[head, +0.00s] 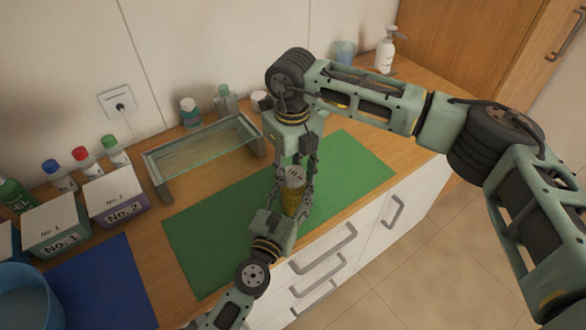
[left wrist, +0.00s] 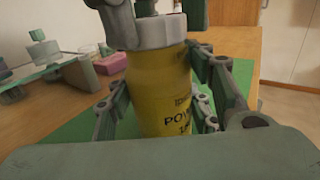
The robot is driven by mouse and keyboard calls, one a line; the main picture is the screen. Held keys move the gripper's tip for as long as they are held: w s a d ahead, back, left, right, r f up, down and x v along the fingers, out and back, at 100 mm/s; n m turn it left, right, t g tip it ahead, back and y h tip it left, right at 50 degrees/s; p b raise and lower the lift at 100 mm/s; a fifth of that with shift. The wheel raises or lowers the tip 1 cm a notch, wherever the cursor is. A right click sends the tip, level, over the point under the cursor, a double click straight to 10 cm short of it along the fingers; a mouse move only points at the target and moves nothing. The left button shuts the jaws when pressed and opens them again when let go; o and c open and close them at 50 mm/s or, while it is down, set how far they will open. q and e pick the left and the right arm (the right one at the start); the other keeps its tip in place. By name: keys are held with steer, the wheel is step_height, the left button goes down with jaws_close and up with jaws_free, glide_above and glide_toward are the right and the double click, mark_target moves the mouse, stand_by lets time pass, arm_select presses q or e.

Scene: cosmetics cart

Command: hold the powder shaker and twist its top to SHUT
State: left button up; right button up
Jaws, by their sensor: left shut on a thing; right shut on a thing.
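The powder shaker (head: 291,198) has a yellow body and a pale grey top (head: 295,174). It stands upright over the green mat (head: 210,240); whether its base touches the mat is hidden. My left gripper (head: 287,208) comes from the front and is shut on the yellow body. In the left wrist view its fingers flank the shaker body (left wrist: 160,90), with part of the printed label showing. My right gripper (head: 297,168) comes down from above and is shut on the grey top, which also shows in the left wrist view (left wrist: 160,32). Any marks on the top cannot be read.
A glass-topped rack (head: 205,145) stands behind the mat at left. Boxes No. 1 (head: 55,225) and No. 2 (head: 115,193), several bottles, a blue mat (head: 100,285) and a blue bowl (head: 25,295) fill the left. The mat's right part is clear.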

mark_target(292, 173)
arm_select(q)
steer(key=shift+d, duration=0.1)
arm_select(e)
steer(key=shift+a+m, duration=0.2)
steer(key=shift+m, duration=0.7)
steer(key=o, duration=1.1)
steer(key=shift+d, duration=0.1)
step_height(292, 173, up, 12)
